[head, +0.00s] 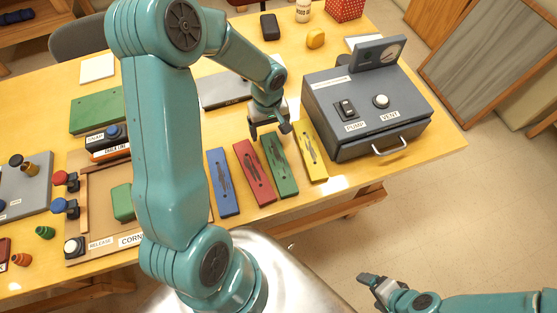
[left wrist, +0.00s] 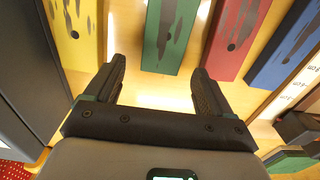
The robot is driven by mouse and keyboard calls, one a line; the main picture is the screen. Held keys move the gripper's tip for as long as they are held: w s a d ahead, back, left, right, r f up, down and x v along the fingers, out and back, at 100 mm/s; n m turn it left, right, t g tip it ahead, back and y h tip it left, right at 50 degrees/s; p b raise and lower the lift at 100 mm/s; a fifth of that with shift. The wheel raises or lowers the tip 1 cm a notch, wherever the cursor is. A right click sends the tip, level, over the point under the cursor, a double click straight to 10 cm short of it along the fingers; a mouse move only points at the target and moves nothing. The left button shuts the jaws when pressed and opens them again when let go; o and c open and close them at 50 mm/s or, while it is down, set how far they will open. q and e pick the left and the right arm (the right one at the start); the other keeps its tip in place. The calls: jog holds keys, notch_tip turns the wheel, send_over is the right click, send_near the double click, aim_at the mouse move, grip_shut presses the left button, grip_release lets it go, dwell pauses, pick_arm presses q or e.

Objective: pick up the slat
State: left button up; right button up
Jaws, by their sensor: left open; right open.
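Four slats lie side by side on the yellow table: blue (head: 223,183), red (head: 255,174), green (head: 281,166) and yellow (head: 313,152). Each has dark marks on its face. My left gripper (head: 270,130) is open and empty by the far end of the green slat. In the left wrist view the gripper (left wrist: 159,72) has its fingers apart, with the near end of the green slat (left wrist: 168,35) just beyond them, roughly centred. The red slat (left wrist: 237,38) and yellow slat (left wrist: 74,32) lie to either side. My right gripper (head: 372,283) is open, away from the table.
A dark box with PUMP and VENT labels (head: 365,125) stands right of the yellow slat. A grey bar (head: 225,90) lies behind the slats. A wooden fixture (head: 92,225) with knobs and a green block (head: 122,203) is at left. Bare table surrounds the slats' near ends.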

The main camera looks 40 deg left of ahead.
aim_at(269, 137)
pick_arm(q)
jog(key=shift+a+f, duration=0.1)
jog(key=shift+f, duration=1.45)
jog(key=shift+r, duration=0.1)
jog(key=c, duration=1.2)
